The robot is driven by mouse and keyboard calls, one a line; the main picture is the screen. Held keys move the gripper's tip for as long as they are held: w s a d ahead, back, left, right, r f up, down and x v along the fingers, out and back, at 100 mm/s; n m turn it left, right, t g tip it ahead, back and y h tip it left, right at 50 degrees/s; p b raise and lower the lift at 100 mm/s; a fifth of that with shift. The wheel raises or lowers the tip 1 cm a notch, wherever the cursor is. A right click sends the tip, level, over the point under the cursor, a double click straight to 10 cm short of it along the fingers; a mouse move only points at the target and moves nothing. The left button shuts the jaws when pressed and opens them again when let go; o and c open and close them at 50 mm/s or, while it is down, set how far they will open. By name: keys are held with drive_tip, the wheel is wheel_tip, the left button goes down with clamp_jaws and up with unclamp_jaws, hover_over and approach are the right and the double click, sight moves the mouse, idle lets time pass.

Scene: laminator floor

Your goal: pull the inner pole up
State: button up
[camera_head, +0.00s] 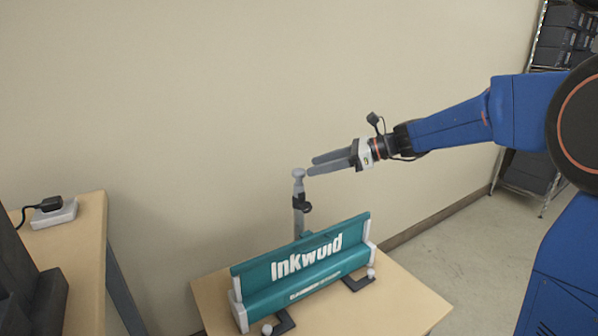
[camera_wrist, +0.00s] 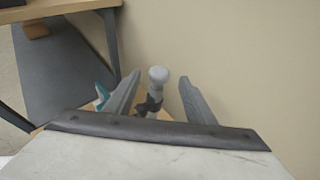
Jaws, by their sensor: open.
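The inner pole (camera_head: 298,181) is a short grey rod with a round knob on top, standing upright out of a thicker grey outer pole (camera_head: 299,222) with a black clamp (camera_head: 302,205). The pole rises behind a teal banner stand marked "Inkwuld" (camera_head: 305,262). My gripper (camera_head: 310,166) is open and empty beside the knob, reaching in from the right at about knob height. In the wrist view the knob (camera_wrist: 158,74) lies between the two spread fingers (camera_wrist: 155,85), slightly beyond them, with no contact visible. The pole's lower part is mostly hidden there.
The stand sits on a small wooden table (camera_head: 405,300) near a bare beige wall (camera_head: 200,110). Another wooden table (camera_head: 85,250) at the left holds a white power strip (camera_head: 55,215) with a black plug. A shelf rack (camera_head: 530,175) stands at the far right.

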sight(300, 170)
drive_tip(key=x, duration=0.6)
drive_tip(key=shift+a+f, duration=0.2)
drive_tip(key=shift+a, duration=0.15)
